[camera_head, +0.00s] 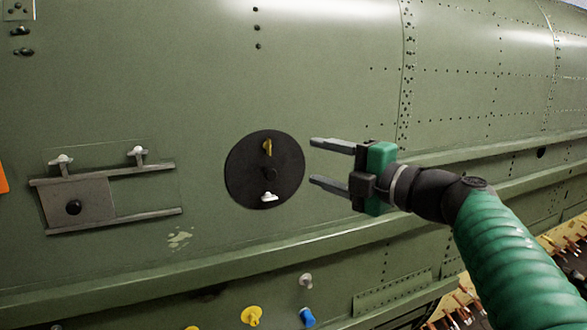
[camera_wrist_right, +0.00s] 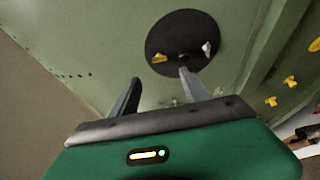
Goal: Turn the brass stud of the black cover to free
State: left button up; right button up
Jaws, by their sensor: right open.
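The round black cover (camera_head: 240,178) lies on the green fuselage skin in the middle of the head view. It also shows at the top of the right wrist view (camera_wrist_right: 182,27). Its brass stud (camera_head: 267,148) stands near the cover's top, and in the wrist view it is at the cover's left side (camera_wrist_right: 159,58). A silver stud (camera_head: 268,197) is near the bottom and a dark knob (camera_head: 268,174) is at the centre. My right gripper (camera_head: 313,162) is open and empty, right of the cover, its fingers pointing left and apart from the studs. My left gripper is not in view.
A grey plate (camera_head: 88,203) with two rails and silver pegs is on the skin at left. A ledge (camera_head: 150,278) runs below the cover. Yellow (camera_head: 251,315), blue (camera_head: 307,317) and grey (camera_head: 306,280) knobs sit under it.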

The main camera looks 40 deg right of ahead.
jog(key=s, duration=0.3)
jog(key=shift+s+d+b, duration=0.35)
jog(key=shift+s, duration=0.05)
